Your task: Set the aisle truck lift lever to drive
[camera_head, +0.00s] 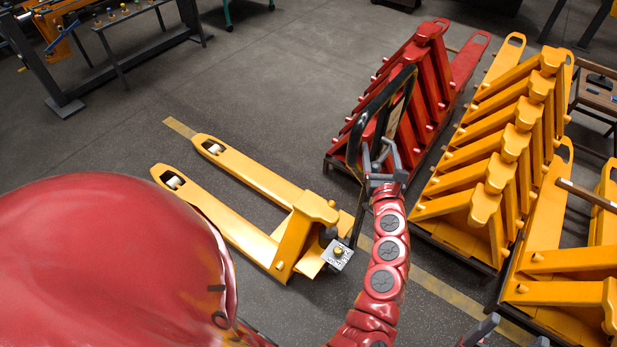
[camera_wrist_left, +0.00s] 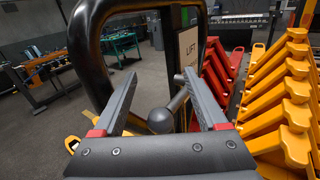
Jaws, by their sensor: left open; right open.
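The yellow aisle truck (camera_head: 297,232) stands on the floor with its forks toward the upper left. Its black loop handle (camera_head: 355,141) rises in front of the red forks and fills the upper middle of the left wrist view (camera_wrist_left: 84,50). A pale panel with "LIFT" lettering (camera_wrist_left: 187,45) is inside the loop. The lift lever shows as a dark ball knob (camera_wrist_left: 160,121) on a short rod. My left gripper (camera_head: 382,150) is open at the handle, with the knob between its fingers in the wrist view; contact is unclear. My right gripper (camera_head: 510,332) is open and empty at the bottom edge, partly cut off.
A rack of red fork frames (camera_head: 425,85) and a rack of yellow ones (camera_head: 500,150) stand to the right. More yellow frames (camera_head: 565,262) are at the lower right. A dark workbench (camera_head: 110,28) is at the upper left. The floor beyond the forks is clear.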

